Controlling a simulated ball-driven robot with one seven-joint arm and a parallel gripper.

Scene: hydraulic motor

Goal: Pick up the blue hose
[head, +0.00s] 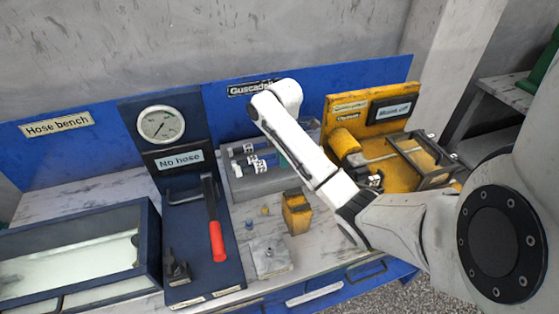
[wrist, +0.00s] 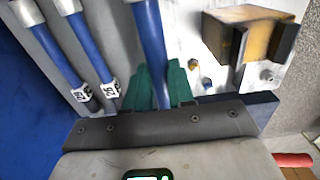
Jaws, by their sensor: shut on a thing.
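The blue hose (wrist: 150,40) runs up between the two green fingers of my gripper (wrist: 160,80) in the wrist view. The fingers are shut on it, one at each side. Its upper end is cut off by the picture's top edge, and I cannot tell whether it touches the rack. Two other blue hoses (wrist: 42,50) (wrist: 85,45) with silver ends and white tags lie to its left. In the head view, my arm hides most of my gripper; a bit of green shows over the grey rack (head: 238,188), where white-tagged hoses lie.
A yellow block (head: 297,213) stands on the bench right of the rack, also in the wrist view (wrist: 245,35). A red-handled tool (head: 216,240) lies on the dark gauge panel (head: 190,275). A yellow station (head: 365,110) is at right and a glass-topped case (head: 75,255) at left.

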